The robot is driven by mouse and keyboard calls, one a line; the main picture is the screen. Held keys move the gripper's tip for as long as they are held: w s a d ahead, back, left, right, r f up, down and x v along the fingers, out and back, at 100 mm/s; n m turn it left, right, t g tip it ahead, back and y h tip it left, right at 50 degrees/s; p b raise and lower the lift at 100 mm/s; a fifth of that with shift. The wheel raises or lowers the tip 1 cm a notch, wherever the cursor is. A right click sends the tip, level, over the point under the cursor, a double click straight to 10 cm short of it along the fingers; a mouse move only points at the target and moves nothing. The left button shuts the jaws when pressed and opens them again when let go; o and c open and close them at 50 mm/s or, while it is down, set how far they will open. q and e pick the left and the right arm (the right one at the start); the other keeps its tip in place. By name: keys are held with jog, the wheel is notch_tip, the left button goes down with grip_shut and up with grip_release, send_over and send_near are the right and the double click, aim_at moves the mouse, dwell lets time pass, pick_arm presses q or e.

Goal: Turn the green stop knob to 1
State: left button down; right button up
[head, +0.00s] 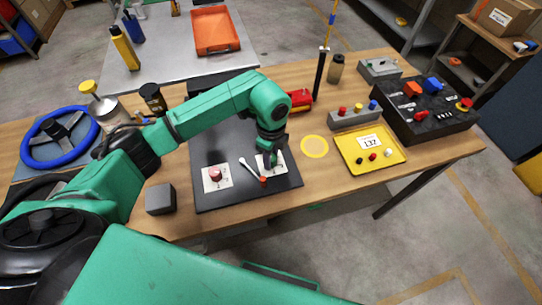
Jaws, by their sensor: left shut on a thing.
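A black panel (240,196) lies on the wooden table in the head view. It carries two white dial plates. The left plate (216,186) has a red knob (215,173). My left gripper (271,157) points down over the right plate (262,165) and is shut on the knob there, taken as the green stop knob. The fingers hide that knob, so its colour and the number it points to cannot be read. A pale lever with a red end (255,173) lies just below the gripper. My right gripper is not in view.
A grey block (160,199) stands left of the panel. A blue steering wheel (37,152) is far left.

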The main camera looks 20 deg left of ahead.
pick_arm(q)
jog(key=shift+w+r, duration=0.1)
jog(key=shift+r, duration=0.05)
jog(key=shift+c, duration=2.4)
grip_release()
jog(key=shift+r, duration=0.5)
notch_tip(320, 180, up, 14)
jog(key=b, duration=0.2)
jog(key=shift+f, duration=0.25)
